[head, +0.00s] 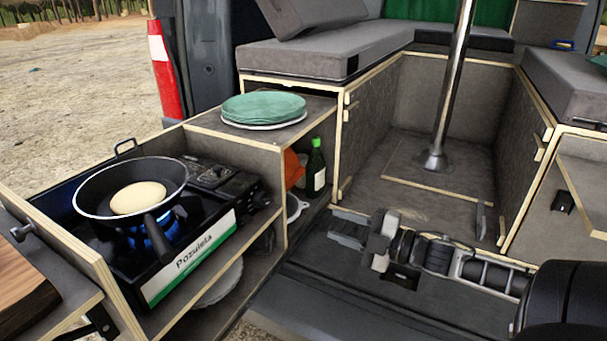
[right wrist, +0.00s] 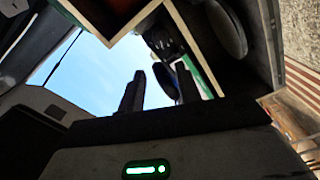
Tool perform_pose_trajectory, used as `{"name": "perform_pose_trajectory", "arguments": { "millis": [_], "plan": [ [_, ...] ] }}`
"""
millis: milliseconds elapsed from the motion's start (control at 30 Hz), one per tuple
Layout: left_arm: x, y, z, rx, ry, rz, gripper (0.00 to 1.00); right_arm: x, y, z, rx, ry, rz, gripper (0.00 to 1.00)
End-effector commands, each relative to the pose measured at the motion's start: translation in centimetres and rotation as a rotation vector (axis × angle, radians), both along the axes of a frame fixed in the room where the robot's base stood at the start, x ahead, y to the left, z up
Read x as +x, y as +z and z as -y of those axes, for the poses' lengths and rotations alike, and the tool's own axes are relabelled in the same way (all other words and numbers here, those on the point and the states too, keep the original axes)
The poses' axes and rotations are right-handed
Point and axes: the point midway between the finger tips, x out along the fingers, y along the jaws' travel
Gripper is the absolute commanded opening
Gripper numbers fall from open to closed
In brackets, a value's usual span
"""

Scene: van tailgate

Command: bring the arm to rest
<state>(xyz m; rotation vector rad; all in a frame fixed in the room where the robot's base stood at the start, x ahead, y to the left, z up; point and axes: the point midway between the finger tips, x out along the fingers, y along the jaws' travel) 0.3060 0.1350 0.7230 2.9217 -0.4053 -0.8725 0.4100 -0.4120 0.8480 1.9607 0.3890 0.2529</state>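My right arm comes in from the lower right in the head view. Its gripper (head: 348,230) is above the dark floor of the van's rear, right of the kitchen drawer unit, and points left. In the right wrist view the two dark fingers of the gripper (right wrist: 160,88) stand apart with nothing between them, so it is open and empty. The gripper appears clear of the drawer unit's side. My left gripper is not in the head view.
A black pan (head: 104,205) with a pale round flatbread (head: 138,198) sits on a lit gas stove (head: 207,238). Green plates (head: 263,106) are stacked on the unit; a bottle (head: 316,170) stands below. A metal table post (head: 452,90) rises behind my gripper. The floor around it is open.

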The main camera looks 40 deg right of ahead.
Motion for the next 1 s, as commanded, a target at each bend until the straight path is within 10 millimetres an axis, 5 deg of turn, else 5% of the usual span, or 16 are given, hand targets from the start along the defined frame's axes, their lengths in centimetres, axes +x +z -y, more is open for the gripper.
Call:
{"name": "perform_pose_trajectory", "arguments": {
  "millis": [233,367,467,633,800,1000],
  "plan": [
    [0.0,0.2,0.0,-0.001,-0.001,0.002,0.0,-0.1,-0.2,-0.2,0.009,-0.005,-0.007,0.34],
    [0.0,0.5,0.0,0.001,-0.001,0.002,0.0,-1.2,-3.1,-2.2,0.117,-0.068,-0.099,0.34],
    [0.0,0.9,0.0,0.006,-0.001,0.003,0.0,-3.1,-7.0,-6.1,0.293,-0.165,-0.252,0.34],
    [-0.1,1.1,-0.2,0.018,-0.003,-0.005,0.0,-7.0,-11.7,-15.8,0.643,-0.324,-0.561,0.34],
    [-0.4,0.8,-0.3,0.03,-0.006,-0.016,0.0,-9.7,-12.2,-23.9,0.893,-0.41,-0.795,0.34],
    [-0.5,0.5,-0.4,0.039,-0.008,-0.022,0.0,-10.7,-11.7,-27.4,0.998,-0.439,-0.9,0.34]
  ]
}}
